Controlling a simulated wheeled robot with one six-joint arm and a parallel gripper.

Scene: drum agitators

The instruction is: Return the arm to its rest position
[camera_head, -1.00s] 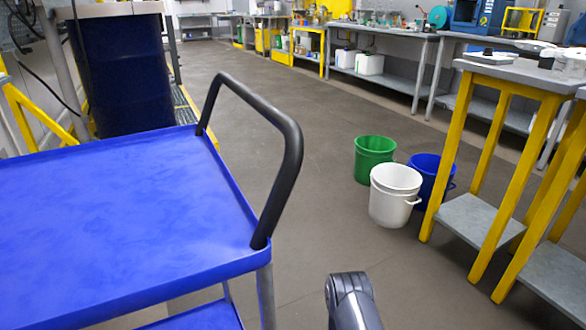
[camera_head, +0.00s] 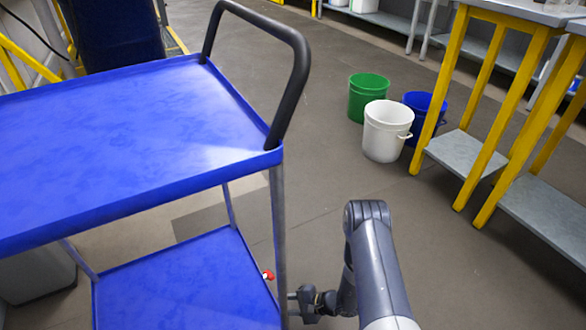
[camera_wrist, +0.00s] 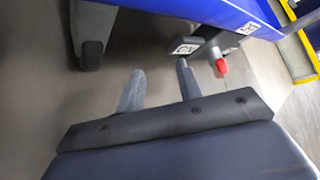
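My arm (camera_head: 375,255) rises from the bottom of the head view, right of the blue cart. My gripper (camera_wrist: 158,80) shows in the wrist view with its two grey fingers apart and nothing between them. In the head view the gripper end (camera_head: 302,302) is low beside the cart's near right leg (camera_head: 279,215); I cannot tell whether it touches the leg. A small red-tipped part (camera_wrist: 221,67) is just beyond the right finger in the wrist view; the head view also shows it as a red spot (camera_head: 268,275) by the cart's lower shelf.
The blue cart (camera_head: 130,130) fills the left, with an empty top, a black handle (camera_head: 295,85) and a lower shelf (camera_head: 190,285). Green (camera_head: 368,97), white (camera_head: 387,132) and blue (camera_head: 425,112) buckets stand on the floor. Yellow-legged tables (camera_head: 480,110) are at right. Floor between is clear.

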